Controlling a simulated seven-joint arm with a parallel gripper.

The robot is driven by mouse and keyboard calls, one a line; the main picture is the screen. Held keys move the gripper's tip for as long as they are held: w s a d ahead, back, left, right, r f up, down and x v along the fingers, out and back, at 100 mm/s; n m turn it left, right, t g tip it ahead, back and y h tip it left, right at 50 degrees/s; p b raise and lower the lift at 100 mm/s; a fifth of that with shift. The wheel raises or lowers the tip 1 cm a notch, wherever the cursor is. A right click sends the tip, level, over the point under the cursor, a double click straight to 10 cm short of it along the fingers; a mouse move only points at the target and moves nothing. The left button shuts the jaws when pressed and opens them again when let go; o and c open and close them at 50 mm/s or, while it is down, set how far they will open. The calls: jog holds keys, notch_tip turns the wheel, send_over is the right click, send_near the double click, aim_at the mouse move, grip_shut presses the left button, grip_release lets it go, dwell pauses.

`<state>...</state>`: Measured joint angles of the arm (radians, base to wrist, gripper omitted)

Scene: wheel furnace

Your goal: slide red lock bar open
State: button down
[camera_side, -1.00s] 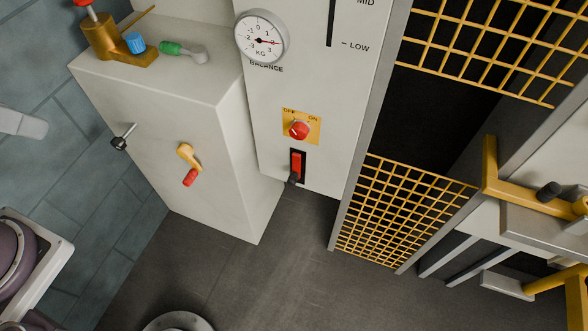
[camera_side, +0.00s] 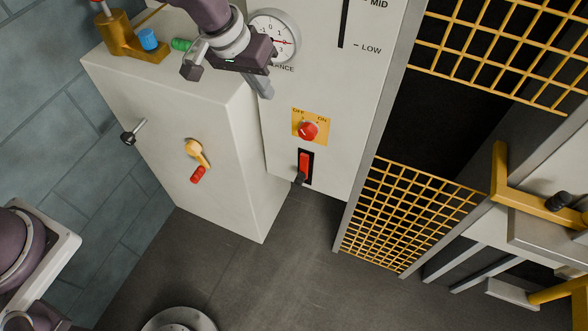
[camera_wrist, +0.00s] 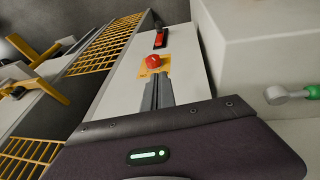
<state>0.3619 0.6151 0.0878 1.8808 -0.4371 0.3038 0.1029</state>
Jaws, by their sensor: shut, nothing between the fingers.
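A red bar (camera_side: 305,162) sits in a dark upright slot low on the pale panel, with a dark handle (camera_side: 300,178) sticking out at its lower end. It also shows in the wrist view (camera_wrist: 159,40), beyond a red knob. My gripper (camera_side: 267,94) is in front of the panel, just below the gauge, above and left of the red bar and apart from it. Its fingers (camera_wrist: 151,88) are together and empty, and in the wrist view they point toward the red knob.
The red knob (camera_side: 308,131) on a yellow OFF/ON plate is above the bar. A balance gauge (camera_side: 273,36) is partly hidden by my gripper. A white cabinet (camera_side: 225,165) with a yellow crank (camera_side: 196,152) projects at left. Yellow mesh (camera_side: 405,215) is at right.

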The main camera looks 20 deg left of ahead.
jog(key=y, duration=0.1)
send_over(295, 184)
jog(key=s+a, duration=0.2)
notch_tip(295, 184, down, 19)
jog(key=shift+g, duration=0.3)
jog(key=x, duration=0.9)
jog(key=s+x, duration=0.1)
jog(key=x, duration=0.4)
jog(key=shift+d+f, duration=0.15)
jog(key=shift+f, duration=0.15)
jog(key=shift+f, duration=2.6)
